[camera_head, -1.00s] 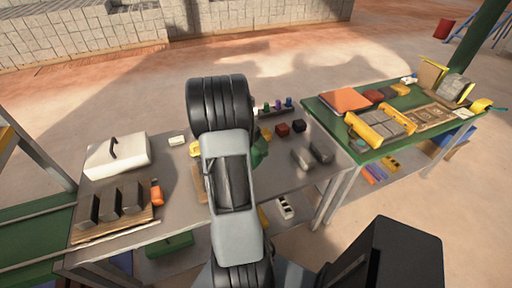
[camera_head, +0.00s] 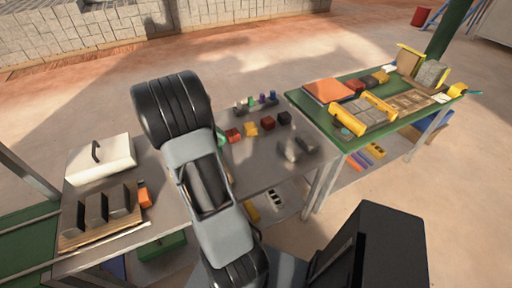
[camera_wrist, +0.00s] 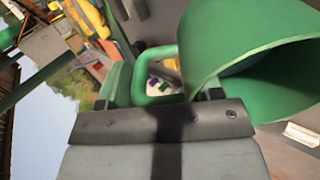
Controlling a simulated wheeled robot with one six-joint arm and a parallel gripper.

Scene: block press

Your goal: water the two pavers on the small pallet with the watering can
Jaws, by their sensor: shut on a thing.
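My gripper (camera_wrist: 160,98) is shut on the green watering can (camera_wrist: 245,45), whose wide open mouth fills the upper right of the wrist view. A green handle loop shows between the fingers. In the head view my arm hides the gripper and nearly all of the can; only a green sliver (camera_head: 220,138) shows beside the arm. A wooden pallet (camera_head: 78,243) at the left of the grey table bears several dark grey slabs (camera_head: 97,208) standing on edge. I cannot tell whether this is the small pallet; another may be hidden behind my arm. No water is visible.
Red, yellow and dark blocks (camera_head: 267,123) and grey blocks (camera_head: 297,149) lie at right. A green table (camera_head: 352,148) holds yellow tools and pavers.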

